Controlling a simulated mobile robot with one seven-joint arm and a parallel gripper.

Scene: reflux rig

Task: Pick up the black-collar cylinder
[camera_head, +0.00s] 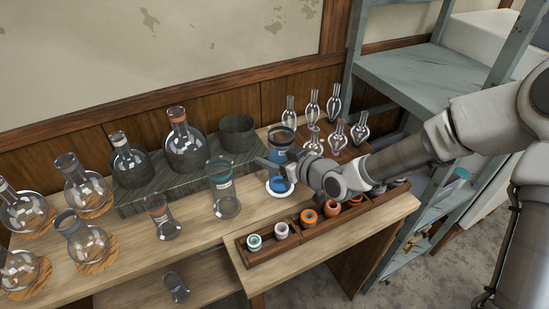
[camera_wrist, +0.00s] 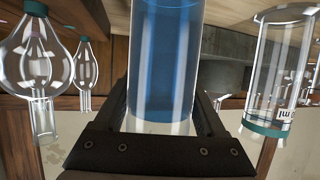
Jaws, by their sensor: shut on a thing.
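A clear glass cylinder with blue liquid (camera_head: 280,138) stands upright over a white round disc (camera_head: 284,192) on the wooden bench. My gripper (camera_head: 277,164) reaches in from the right and is shut around its middle. In the wrist view the cylinder with blue liquid (camera_wrist: 163,60) fills the space between the fingers of my gripper (camera_wrist: 162,110). Its collar colour is not clear. I cannot tell whether its base touches the disc. Another clear cylinder (camera_head: 223,187) stands to its left; in the wrist view a teal-collared cylinder (camera_wrist: 277,75) shows at right.
Several bulb-shaped glass pieces (camera_head: 313,108) stand on a wooden rack behind my gripper. A wooden tray (camera_head: 300,240) of coloured rings lies in front. Several round flasks and a small beaker (camera_head: 160,216) stand at left. A grey-blue shelf (camera_head: 410,75) rises at right.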

